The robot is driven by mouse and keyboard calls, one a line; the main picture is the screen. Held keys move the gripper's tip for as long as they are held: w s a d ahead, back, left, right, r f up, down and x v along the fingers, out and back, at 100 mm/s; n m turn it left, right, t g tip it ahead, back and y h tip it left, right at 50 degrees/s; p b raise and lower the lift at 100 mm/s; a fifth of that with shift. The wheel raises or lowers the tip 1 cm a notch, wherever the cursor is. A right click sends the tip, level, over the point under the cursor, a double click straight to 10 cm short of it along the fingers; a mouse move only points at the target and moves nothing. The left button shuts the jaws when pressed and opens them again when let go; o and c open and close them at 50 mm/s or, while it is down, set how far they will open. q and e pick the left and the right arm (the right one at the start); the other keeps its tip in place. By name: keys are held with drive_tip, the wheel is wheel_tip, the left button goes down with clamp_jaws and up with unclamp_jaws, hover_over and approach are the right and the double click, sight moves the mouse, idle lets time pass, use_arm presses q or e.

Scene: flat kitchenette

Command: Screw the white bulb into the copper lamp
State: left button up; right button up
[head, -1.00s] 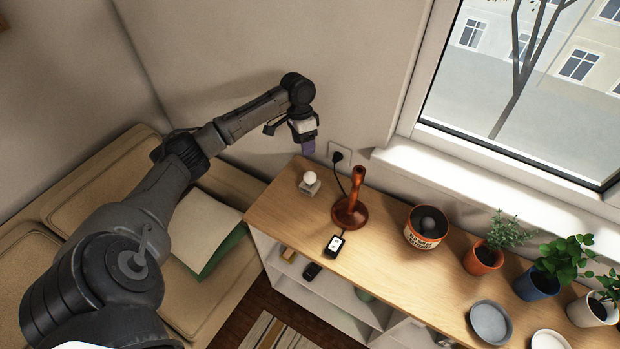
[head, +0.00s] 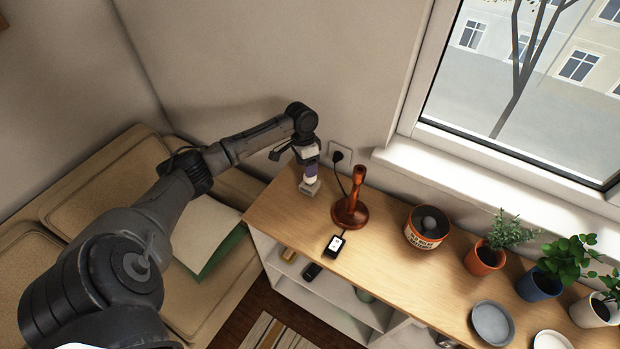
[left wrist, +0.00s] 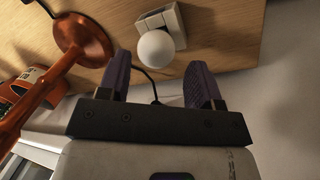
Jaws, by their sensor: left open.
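The white bulb (left wrist: 155,48) stands upright in a small pale block (left wrist: 172,18) on the wooden top. In the head view the bulb (head: 310,179) is partly covered by my left gripper (head: 311,172), and the block (head: 309,188) shows below. My left gripper (left wrist: 159,60) is open, its two purple fingers pointing down over the bulb, one on each side in the left wrist view. I cannot tell whether they touch it. The copper lamp (head: 351,211) stands upright to the right of the bulb; its base (left wrist: 80,38) shows in the left wrist view. My right gripper is not in view.
A black device with a white face (head: 335,244) lies in front of the lamp. A lettered orange-rimmed pot (head: 426,238) holds a dark round thing. Potted plants (head: 483,258) and a grey plate (head: 491,323) stand further right. A wall socket with a plug (head: 340,154) is behind.

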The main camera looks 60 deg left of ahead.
sight(310, 180)
use_arm(q)
drive_tip(key=shift+d+f+b, duration=0.1)
drive_tip(key=shift+d+f, duration=0.15)
drive_tip(key=shift+f, duration=0.6)
drive_tip(key=shift+d+f+b, duration=0.1)
drive_tip(key=shift+d+f, duration=0.1)
drive_tip(key=shift+f, duration=0.6)
drive_tip(key=shift+d+f+b, duration=0.1)
drive_tip(key=shift+d+f, duration=0.15)
drive_tip(key=shift+f, duration=0.6)
drive_tip(key=shift+c, duration=0.2)
drive_tip(key=c, duration=0.4)
